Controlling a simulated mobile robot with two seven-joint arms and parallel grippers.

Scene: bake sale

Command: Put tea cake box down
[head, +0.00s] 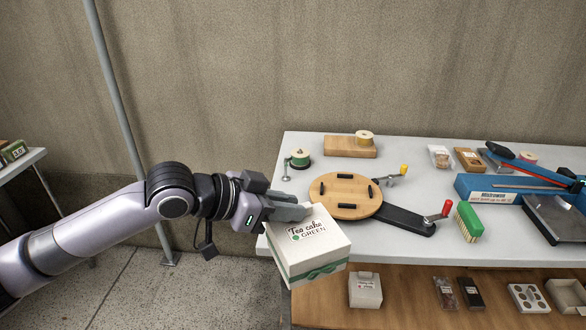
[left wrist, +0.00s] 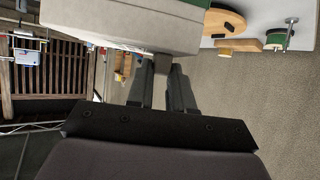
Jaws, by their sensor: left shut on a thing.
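A white tea cake box (head: 312,250) with a green band and the words "Tea cake GREEN" is in my left gripper (head: 300,212), tilted at the table's front left corner. My left gripper is shut on the box's upper left side. In the left wrist view, the box (left wrist: 130,28) fills the upper left, next to the gripper's dark fingers (left wrist: 165,90). The grey table (head: 400,242) is behind and to the right of the box. I cannot tell whether the box touches the table edge. My right gripper is not in view.
A round wooden turntable (head: 345,195) on a black base with a red-handled crank is just right of the box. A lower wooden shelf (head: 405,300) holds small boxes.

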